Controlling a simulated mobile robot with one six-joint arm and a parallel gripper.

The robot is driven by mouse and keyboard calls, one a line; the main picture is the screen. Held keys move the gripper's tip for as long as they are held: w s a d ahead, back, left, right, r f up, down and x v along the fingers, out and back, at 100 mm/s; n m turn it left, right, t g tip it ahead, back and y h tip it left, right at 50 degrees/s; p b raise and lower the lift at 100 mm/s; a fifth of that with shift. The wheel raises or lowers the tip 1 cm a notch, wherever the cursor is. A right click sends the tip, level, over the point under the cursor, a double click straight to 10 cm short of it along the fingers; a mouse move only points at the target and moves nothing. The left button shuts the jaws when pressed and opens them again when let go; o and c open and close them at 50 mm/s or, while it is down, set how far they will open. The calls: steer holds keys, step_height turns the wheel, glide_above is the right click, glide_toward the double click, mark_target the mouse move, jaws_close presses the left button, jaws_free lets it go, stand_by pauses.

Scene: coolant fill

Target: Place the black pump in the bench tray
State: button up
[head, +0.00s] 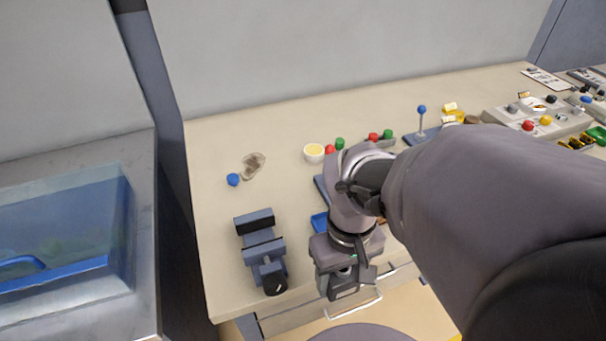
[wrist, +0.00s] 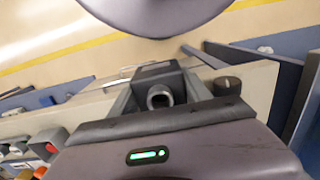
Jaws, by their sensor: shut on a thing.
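My gripper (head: 345,287) hangs near the front edge of the bench, to the right of the vise. In the wrist view my gripper (wrist: 160,92) is shut on the black pump (wrist: 157,71), a dark boxy body with a round grey port facing the camera. In the head view the pump cannot be told apart from the gripper. A bright blue tray corner (head: 319,223) shows on the bench just left of my wrist. The rest of it is hidden behind my arm.
A blue-grey vise (head: 262,250) stands left of my gripper. A blue knob (head: 233,180), a yellow-filled cup (head: 314,153) and red and green pieces lie farther back. A drawer handle (head: 355,305) sticks out below the bench (head: 215,245).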

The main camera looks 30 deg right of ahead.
steer(key=w+d+p, duration=0.2)
steer(key=w+p, duration=0.1)
steer(key=p, duration=0.1)
steer(key=w+d+p, duration=0.3)
steer(key=p, duration=0.2)
steer(key=shift+f, duration=0.1)
steer(key=w+d, duration=0.1)
steer(key=w, duration=0.1)
steer(key=w+d+b, duration=0.1)
steer(key=w+d, duration=0.3)
steer(key=shift+w+d+f, duration=0.1)
steer(key=shift+d+f, duration=0.15)
steer(key=shift+f, duration=0.15)
steer(key=shift+f+b, duration=1.35)
steer(key=shift+f, duration=0.55)
steer(key=o, duration=1.3)
